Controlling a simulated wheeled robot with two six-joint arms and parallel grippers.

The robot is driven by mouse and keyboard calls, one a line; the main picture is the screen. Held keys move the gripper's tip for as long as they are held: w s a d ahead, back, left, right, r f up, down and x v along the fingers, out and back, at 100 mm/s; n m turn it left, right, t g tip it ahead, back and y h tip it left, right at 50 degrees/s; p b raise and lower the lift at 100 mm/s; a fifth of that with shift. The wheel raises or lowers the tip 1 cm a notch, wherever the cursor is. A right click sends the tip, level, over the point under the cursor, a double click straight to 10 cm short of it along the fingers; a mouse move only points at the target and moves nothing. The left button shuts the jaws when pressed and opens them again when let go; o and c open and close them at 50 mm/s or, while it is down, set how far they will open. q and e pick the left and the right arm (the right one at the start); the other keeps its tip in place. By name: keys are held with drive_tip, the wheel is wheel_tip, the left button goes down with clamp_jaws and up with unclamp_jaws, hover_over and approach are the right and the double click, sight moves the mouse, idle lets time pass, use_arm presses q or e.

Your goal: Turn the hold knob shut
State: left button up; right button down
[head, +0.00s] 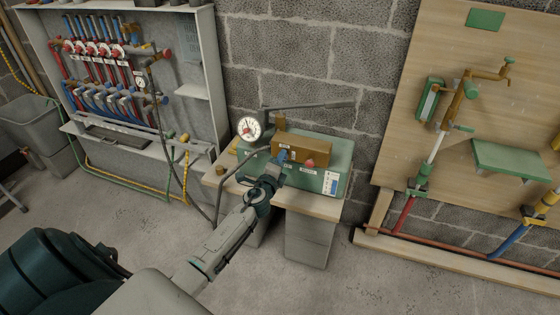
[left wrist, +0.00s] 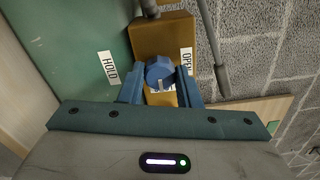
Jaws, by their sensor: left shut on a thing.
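The blue hold knob (left wrist: 160,70) is round with a pale mark on its face and sits on the front of a brass-brown block (left wrist: 163,36). In the left wrist view it is between the two blue fingers of my left gripper (left wrist: 160,84), which is shut on it. A HOLD label (left wrist: 110,70) is on the green surface and an OPEN label (left wrist: 187,61) is beside the knob. In the head view my left gripper (head: 278,163) reaches the block (head: 300,149) on the green test pump (head: 338,160) and partly covers the knob. My right gripper is not in view.
A red knob (head: 310,163) is close to the gripper's right. A manifold cabinet (head: 150,20) is at left, a pipe board (head: 400,95) at right. Open floor (head: 330,295) lies in front.

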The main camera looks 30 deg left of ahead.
use_arm(q)
drive_tip(key=o, duration=1)
drive_tip(key=shift+s, duration=0.1)
drive_tip(key=v, duration=1)
drive_tip(key=shift+s+d, duration=0.2)
drive_tip(key=shift+s, duration=0.1)
